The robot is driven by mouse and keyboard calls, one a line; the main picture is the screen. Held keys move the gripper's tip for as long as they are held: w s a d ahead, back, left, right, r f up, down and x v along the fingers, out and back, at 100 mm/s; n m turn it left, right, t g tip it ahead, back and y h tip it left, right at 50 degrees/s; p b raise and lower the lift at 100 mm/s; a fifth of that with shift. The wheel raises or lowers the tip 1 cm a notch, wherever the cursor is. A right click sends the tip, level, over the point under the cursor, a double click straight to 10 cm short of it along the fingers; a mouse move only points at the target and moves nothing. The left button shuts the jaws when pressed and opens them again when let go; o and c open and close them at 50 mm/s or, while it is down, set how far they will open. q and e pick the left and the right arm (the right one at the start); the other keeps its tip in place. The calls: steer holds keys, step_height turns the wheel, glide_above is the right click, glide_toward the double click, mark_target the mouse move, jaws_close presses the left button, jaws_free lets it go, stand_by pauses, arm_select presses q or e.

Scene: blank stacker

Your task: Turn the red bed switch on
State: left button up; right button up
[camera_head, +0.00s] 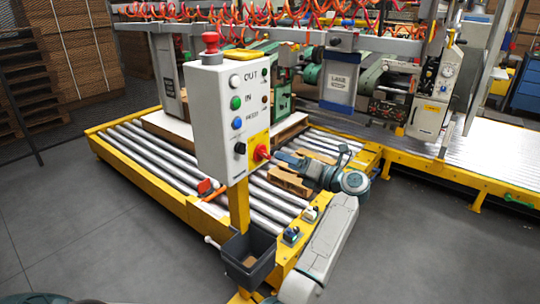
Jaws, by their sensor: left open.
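The red rotary switch (261,152) sits on a yellow plate at the lower right of the grey control box (218,120). The knob's exact setting is too small to read.
The box has a red mushroom button (210,42) on top and several coloured buttons on its front. A yellow post (239,205) carries it, with a dark bin (248,258) below. The roller bed (150,160) lies behind. Grey floor (80,220) is clear at left.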

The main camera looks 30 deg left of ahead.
mark_target(268, 154)
arm_select(q)
steer(key=a, duration=0.5)
steer(key=a+p, duration=0.1)
steer(key=a, duration=0.1)
steer(key=shift+w+a, duration=0.3)
steer(key=shift+w, duration=0.05)
arm_select(e)
steer(key=f, duration=0.4)
steer(key=shift+s+d+f, duration=0.2)
arm_select(q)
steer(key=c, duration=1)
